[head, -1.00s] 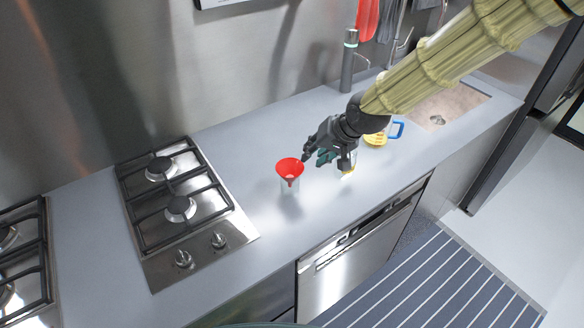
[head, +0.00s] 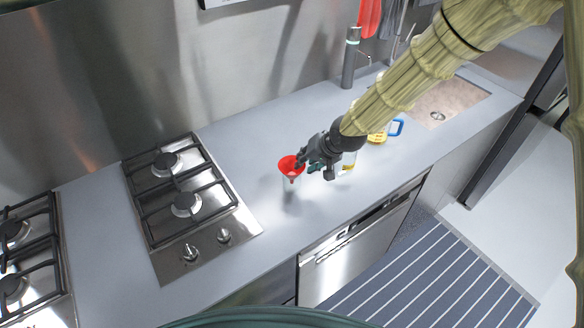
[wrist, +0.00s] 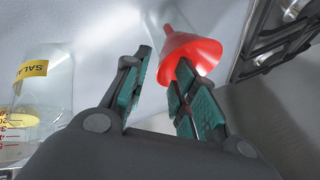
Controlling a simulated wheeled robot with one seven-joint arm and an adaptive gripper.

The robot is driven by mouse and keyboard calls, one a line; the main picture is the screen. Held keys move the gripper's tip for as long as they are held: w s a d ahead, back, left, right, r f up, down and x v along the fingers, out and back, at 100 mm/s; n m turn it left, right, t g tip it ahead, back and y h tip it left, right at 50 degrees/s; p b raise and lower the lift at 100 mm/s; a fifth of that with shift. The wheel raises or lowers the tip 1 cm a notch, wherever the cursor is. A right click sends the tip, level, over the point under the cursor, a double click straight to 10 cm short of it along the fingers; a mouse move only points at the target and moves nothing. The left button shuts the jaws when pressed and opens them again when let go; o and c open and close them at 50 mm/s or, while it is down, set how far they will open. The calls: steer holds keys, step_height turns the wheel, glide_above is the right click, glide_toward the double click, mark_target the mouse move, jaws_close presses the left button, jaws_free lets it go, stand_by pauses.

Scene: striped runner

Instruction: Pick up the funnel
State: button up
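The red funnel (head: 287,163) sits in the mouth of a clear container (head: 291,184) on the grey counter, left of my gripper. It also shows in the wrist view (wrist: 196,50), just beyond the fingertips. My gripper (head: 304,164) is low over the counter, right beside the funnel. In the wrist view my gripper (wrist: 163,62) has its two teal-padded fingers apart with nothing between them. The right finger overlaps part of the funnel's rim; I cannot tell whether it touches.
A clear jar with a yellow label (wrist: 38,70) stands close by my gripper. A blue-handled item (head: 396,127) with yellow contents is behind it. The front counter is clear.

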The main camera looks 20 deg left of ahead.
steer(key=shift+w+a+f, duration=0.15)
steer(key=shift+a+f, duration=0.05)
steer(key=shift+f, duration=0.15)
steer(key=shift+c, duration=0.2)
jaws_close()
steer(key=shift+r, duration=0.1)
